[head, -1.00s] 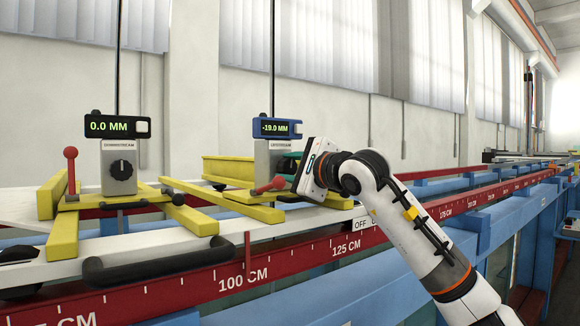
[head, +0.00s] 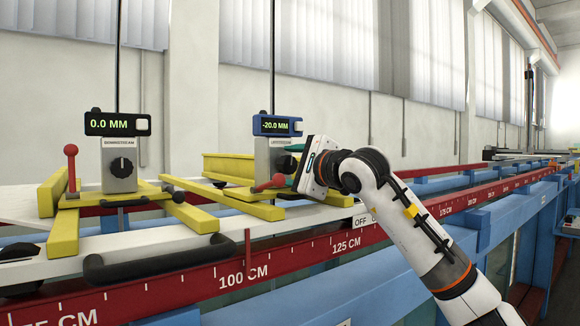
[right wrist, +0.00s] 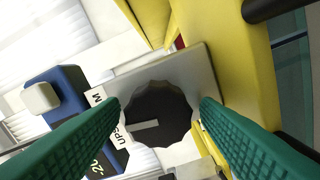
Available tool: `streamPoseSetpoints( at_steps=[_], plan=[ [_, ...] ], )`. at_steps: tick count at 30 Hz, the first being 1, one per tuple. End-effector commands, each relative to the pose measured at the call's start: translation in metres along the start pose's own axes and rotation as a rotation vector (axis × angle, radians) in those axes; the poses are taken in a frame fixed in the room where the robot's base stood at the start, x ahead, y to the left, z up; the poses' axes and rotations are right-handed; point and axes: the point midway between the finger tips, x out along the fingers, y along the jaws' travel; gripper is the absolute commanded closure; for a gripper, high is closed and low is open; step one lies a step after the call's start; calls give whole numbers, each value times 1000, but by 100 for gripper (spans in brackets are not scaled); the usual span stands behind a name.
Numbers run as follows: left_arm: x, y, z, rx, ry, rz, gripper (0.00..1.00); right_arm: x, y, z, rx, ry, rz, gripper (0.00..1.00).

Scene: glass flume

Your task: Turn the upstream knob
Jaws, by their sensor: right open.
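The upstream unit (head: 263,155) is a grey box under a blue display (head: 277,126) that reads -20.0 MM. Its black knob (right wrist: 156,115) faces the right wrist camera, with a pale pointer line on it. My right gripper (right wrist: 160,108) is open, with its green fingers on either side of the knob; whether they touch it I cannot tell. In the head view the right gripper (head: 297,172) is in front of the unit and partly hides the knob. The downstream unit (head: 119,166), with its own black knob, reads 0.0 MM. My left gripper is not in view.
Yellow rails (head: 180,212) and red-handled levers (head: 70,152) surround both units. A black handle (head: 150,268) lies along the front. The red scale rail (head: 290,256) with centimetre marks runs in front, and blue beams (head: 480,232) extend to the right.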

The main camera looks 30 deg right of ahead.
Motion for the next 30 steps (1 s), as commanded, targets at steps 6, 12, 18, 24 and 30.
streamPoseSetpoints(
  at_steps=[6, 12, 18, 24, 30],
  plan=[
    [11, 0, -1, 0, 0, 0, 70, -18, -1, 1, -1, 1, 4, 43],
    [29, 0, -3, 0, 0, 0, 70, -61, -3, 2, -1, -1, 5, 43],
    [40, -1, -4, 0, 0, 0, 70, -99, -2, 2, -1, -1, 3, 43],
    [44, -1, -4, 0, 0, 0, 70, -118, -1, 1, -1, 0, 0, 43],
    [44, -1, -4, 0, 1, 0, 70, -121, 0, 0, 0, 0, 0, 43]
  ],
)
